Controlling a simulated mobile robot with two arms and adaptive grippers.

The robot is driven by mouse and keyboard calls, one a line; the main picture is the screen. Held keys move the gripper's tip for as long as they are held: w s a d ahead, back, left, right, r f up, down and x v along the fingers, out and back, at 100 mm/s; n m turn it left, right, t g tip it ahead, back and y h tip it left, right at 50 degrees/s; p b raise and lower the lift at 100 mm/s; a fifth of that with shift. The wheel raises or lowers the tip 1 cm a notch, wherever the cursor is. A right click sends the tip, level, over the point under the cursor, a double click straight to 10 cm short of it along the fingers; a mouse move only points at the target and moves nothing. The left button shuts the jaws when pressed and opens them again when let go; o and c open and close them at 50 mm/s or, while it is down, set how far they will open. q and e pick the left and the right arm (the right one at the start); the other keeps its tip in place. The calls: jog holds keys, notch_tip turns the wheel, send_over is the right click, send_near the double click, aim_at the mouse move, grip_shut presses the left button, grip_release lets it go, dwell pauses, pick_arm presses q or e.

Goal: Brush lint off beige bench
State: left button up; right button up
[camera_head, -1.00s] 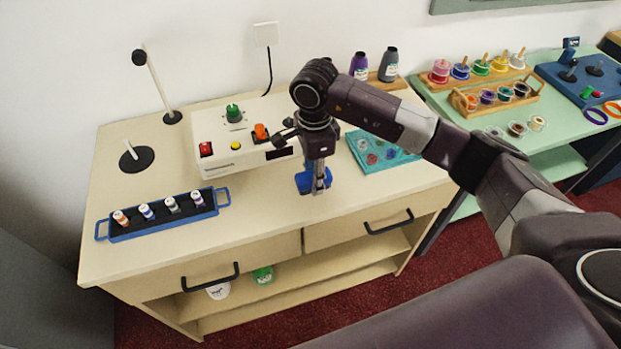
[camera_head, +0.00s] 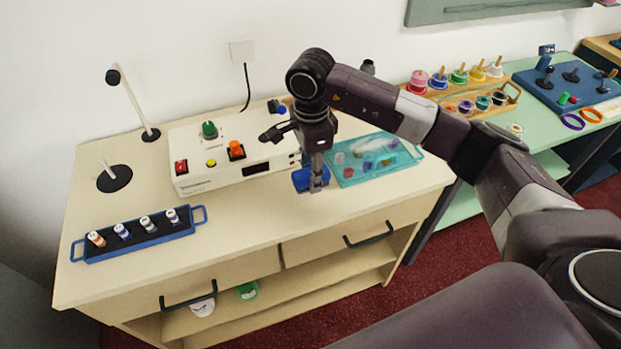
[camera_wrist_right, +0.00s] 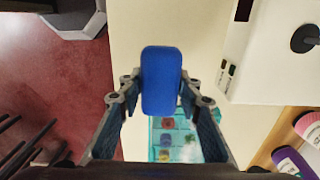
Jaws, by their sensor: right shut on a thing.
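The beige bench (camera_head: 232,228) has a pale top, drawers with black handles and a low shelf. My right gripper (camera_head: 314,183) is over the bench top, right of its middle, and points down. It is shut on a blue brush (camera_head: 301,180), a block-shaped thing at the bench surface. In the right wrist view the blue brush (camera_wrist_right: 161,80) sits between the two fingertips of my right gripper (camera_wrist_right: 160,88). I cannot tell whether the brush touches the top. No lint can be made out on the bench. My left gripper is not in view.
A white control box (camera_head: 222,150) stands behind the brush. A teal tray (camera_head: 372,172) with small items is just right of it. A blue rack (camera_head: 140,238) with several vials is at the left. Two black-based stands (camera_head: 114,179) are at back left. The front middle is clear.

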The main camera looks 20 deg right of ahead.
jog(key=shift+d+r, duration=0.1)
jog(key=shift+r, duration=0.5)
jog(key=shift+d+r+p, duration=0.15)
jog(key=shift+r+p, duration=0.4)
jog(key=shift+r, duration=0.8)
